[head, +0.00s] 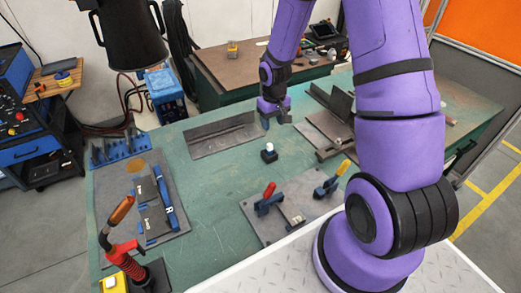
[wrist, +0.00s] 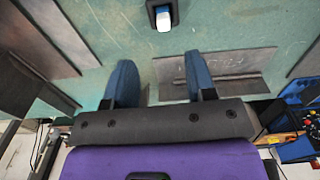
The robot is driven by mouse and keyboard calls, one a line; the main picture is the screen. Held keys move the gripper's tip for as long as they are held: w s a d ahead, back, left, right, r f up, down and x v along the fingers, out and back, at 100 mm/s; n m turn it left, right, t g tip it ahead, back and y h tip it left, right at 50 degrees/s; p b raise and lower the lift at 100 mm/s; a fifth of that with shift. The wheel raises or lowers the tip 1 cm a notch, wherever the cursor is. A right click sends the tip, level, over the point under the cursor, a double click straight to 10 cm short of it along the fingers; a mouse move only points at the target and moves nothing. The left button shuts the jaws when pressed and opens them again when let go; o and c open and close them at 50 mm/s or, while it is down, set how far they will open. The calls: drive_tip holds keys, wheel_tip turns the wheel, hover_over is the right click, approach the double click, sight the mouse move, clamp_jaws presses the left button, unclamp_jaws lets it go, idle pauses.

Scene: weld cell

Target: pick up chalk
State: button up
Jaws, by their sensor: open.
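A small white piece, which looks like the chalk (head: 269,147), stands in a small black holder (head: 269,156) on the green table. In the wrist view the chalk (wrist: 163,20) and its black holder (wrist: 161,4) show at the top middle, beyond the fingertips. My gripper (head: 276,115) is above the table, a little behind the chalk in the head view. In the wrist view my gripper (wrist: 160,80) has its two blue fingers apart with nothing between them. It does not touch the chalk.
A steel angle piece (head: 222,135) lies left of my gripper, and dark plates (head: 325,128) lie to its right. A fixture plate with red and yellow clamps (head: 290,212) is in front. A torch (head: 122,235) stands front left.

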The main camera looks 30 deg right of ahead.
sight(270, 144)
drive_tip(key=shift+w+a+f, duration=0.1)
drive_tip(key=shift+a+f, duration=0.05)
drive_tip(key=shift+f, duration=0.6)
wheel_tip(270, 144, down, 5)
drive_tip(key=shift+w+f, duration=0.2)
drive_tip(key=shift+f, duration=1.1)
drive_tip(key=shift+w+f, duration=0.15)
drive_tip(key=shift+f, duration=1.15)
drive_tip(key=c, duration=0.9)
